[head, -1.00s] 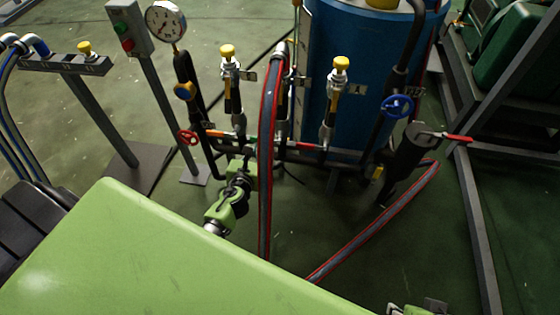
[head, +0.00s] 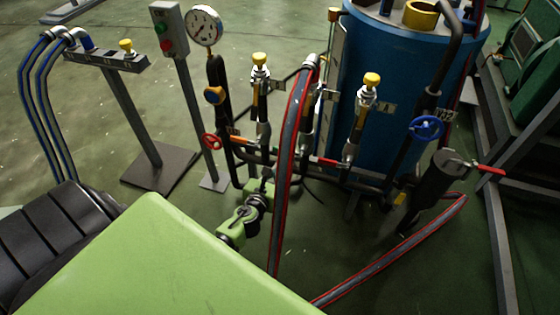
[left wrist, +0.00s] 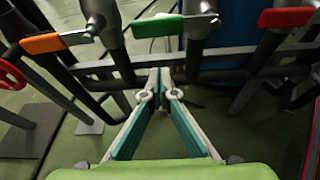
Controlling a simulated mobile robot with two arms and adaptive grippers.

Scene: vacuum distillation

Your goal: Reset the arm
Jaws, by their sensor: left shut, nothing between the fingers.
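My left gripper (head: 264,186), light green and black, is low in front of the pipework in the head view. In the left wrist view its two teal-lined fingers (left wrist: 159,82) meet at their tips, shut and empty. The tips point at a horizontal dark pipe, below a green valve lever (left wrist: 172,25); whether they touch the pipe I cannot tell. An orange lever (left wrist: 43,43) is to the left and a red lever (left wrist: 287,17) to the right. The orange lever also shows in the head view (head: 241,140). My right gripper is out of view.
A blue tank (head: 385,85) stands behind the pipes. A red-striped hose (head: 288,150) hangs close beside the left gripper. A pressure gauge (head: 204,26), a red handwheel (head: 211,141), a blue handwheel (head: 428,128) and a dark frame (head: 497,220) stand around. Green floor is open at the left.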

